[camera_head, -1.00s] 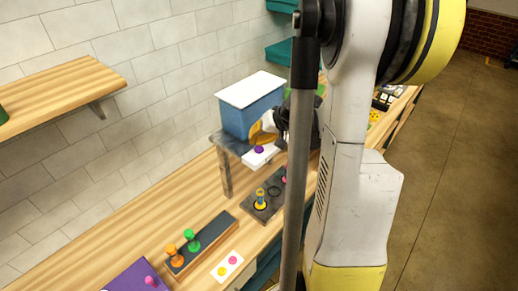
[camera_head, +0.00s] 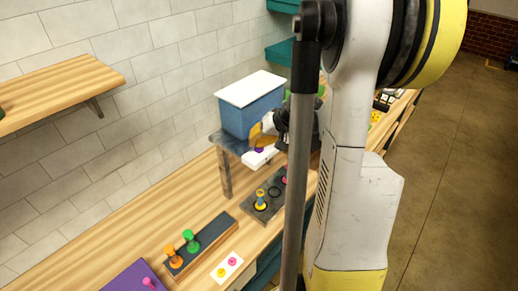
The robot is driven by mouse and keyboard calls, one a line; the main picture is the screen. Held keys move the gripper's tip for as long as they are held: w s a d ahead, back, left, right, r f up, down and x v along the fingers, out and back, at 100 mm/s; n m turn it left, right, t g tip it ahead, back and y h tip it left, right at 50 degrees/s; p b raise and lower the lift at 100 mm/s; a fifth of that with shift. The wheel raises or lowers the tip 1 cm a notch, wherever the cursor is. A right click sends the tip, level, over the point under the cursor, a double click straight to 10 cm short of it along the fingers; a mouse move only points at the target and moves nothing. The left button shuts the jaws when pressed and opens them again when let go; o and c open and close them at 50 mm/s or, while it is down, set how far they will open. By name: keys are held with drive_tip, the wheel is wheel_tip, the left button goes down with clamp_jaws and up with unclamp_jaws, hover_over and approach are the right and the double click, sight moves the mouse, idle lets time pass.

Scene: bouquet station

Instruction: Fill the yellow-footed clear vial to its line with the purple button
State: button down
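My gripper (camera_head: 258,139), with orange-yellow fingers, is right at the button from above. I cannot tell whether it touches or presses the button, or whether its fingers are apart.
A blue tank with a white lid (camera_head: 252,112) sits on the grey stand (camera_head: 226,141). A card (camera_head: 226,267) with yellow and pink dots lies nearby.

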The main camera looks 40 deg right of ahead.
sight(255, 148)
drive_tip(key=shift+f+b, duration=0.35)
drive_tip(key=shift+f, duration=0.1)
drive_tip(key=shift+r, duration=0.2)
idle(0.4)
drive_tip(key=shift+r+p, duration=0.6)
drive_tip(key=shift+r, duration=0.25)
drive_tip(key=shift+r+p, duration=1.7)
drive_tip(key=shift+r, duration=0.85)
drive_tip(key=shift+a+f, duration=0.1)
drive_tip(key=shift+f, duration=0.05)
